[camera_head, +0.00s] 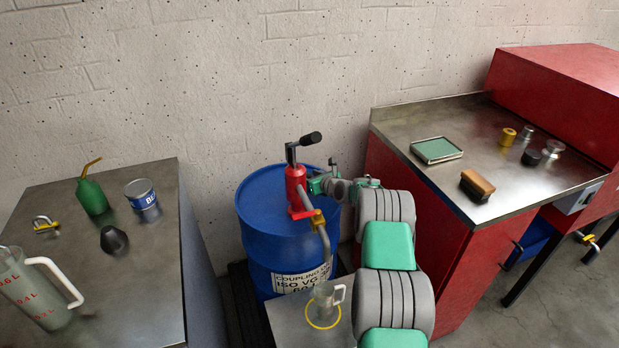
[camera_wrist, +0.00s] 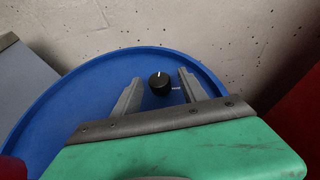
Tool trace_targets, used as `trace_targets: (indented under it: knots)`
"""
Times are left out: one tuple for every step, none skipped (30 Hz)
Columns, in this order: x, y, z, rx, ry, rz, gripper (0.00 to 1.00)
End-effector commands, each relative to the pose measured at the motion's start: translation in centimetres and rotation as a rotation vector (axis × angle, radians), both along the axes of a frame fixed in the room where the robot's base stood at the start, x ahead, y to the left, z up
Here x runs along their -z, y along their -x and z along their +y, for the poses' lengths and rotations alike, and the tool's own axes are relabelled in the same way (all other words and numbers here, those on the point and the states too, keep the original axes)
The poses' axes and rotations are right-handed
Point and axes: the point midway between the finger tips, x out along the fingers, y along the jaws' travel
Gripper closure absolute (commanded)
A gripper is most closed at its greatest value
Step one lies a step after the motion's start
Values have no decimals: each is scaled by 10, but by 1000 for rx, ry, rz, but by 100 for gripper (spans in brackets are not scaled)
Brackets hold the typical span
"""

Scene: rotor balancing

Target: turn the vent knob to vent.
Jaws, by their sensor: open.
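The vent knob (camera_wrist: 159,84) is a small black round knob with a white pointer mark, on top of the blue drum (camera_wrist: 75,90). In the wrist view its mark points up, away from my gripper, and a small white label sits to its right. My gripper (camera_wrist: 158,88) is open, with one finger on each side of the knob and gaps showing; I cannot tell its height above the lid. In the head view the blue drum (camera_head: 256,215) stands at the centre, and my gripper (camera_head: 322,183) is over its right side behind the red pump. The knob is hidden there.
The red hand pump (camera_head: 296,190) with its black-handled lever rises from the drum beside my gripper. A clear jug (camera_head: 323,303) stands under its spout. A steel bench (camera_head: 150,260) is at left, and a red cabinet with a steel top (camera_head: 400,125) is at right. The wall is close behind.

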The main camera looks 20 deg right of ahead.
Motion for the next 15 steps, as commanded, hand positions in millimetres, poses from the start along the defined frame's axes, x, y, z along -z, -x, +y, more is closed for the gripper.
trace_targets:
  knots:
    - [0, 0, 0, 0, 0, 0, 50]
    - [0, 0, 1, -1, 0, 0, 50]
    - [0, 0, 1, -1, 1, 0, 50]
    - [0, 0, 1, -1, 1, 0, 51]
    - [0, 0, 1, -1, 1, 0, 54]
    - [0, 0, 1, -2, 0, 0, 57]
    - [0, 0, 2, -2, 0, 0, 59]
    - [0, 0, 2, -2, 0, 0, 62]
    - [0, 0, 2, -2, 0, 1, 65]
    - [0, 0, 2, -2, 0, 0, 68]
    - [0, 0, 2, -2, 0, 0, 70]
    - [0, 0, 2, -2, 0, 1, 73]
    - [0, 0, 2, -2, 0, 1, 76]
    - [0, 0, 2, -2, 0, 1, 78]
    - [0, 0, 2, -2, 0, 1, 82]
